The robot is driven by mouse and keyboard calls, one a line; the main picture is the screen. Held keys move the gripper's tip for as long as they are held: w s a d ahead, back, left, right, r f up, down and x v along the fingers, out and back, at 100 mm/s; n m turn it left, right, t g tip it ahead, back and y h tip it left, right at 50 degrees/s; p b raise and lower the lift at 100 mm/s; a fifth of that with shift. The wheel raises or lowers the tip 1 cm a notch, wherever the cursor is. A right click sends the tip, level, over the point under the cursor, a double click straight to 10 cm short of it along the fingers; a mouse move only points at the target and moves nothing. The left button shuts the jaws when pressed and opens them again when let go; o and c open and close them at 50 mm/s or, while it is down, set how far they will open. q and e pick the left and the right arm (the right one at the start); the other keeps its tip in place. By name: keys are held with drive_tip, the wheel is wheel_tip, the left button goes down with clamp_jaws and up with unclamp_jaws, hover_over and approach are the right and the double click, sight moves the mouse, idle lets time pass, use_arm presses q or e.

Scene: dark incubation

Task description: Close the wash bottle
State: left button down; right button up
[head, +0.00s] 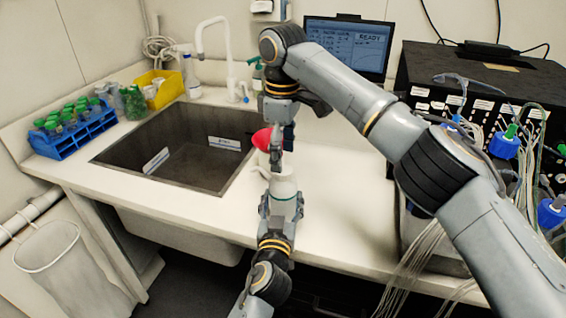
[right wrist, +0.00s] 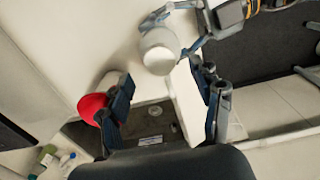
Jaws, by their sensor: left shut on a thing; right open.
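The white wash bottle (head: 284,188) stands upright near the front edge of the bench. My left gripper (head: 281,208) is shut around its body from the front. In the right wrist view the bottle (right wrist: 159,50) shows its pale rounded top, between and beyond the fingers. My right gripper (head: 277,150) points down just above and behind the bottle. Its two fingers (right wrist: 165,105) are apart with nothing between them. A red cone-shaped piece (head: 262,139) is beside the right gripper, partly hidden by it. In the wrist view the red piece (right wrist: 92,106) is behind the left finger, beside a pale cylinder.
The dark sink (head: 190,165) lies to the left. A white faucet (head: 208,45) is at the back. A black instrument (head: 470,85) with tubing stands right. Bench right of the bottle is clear.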

wheel_tip(320, 180, up, 8)
drive_tip(key=shift+r, duration=0.15)
use_arm(q)
drive_tip(key=shift+c, duration=1.3)
unclamp_jaws()
drive_tip(key=s+a, duration=0.1)
drive_tip(key=s, duration=1.1)
drive_tip(key=shift+a, duration=0.2)
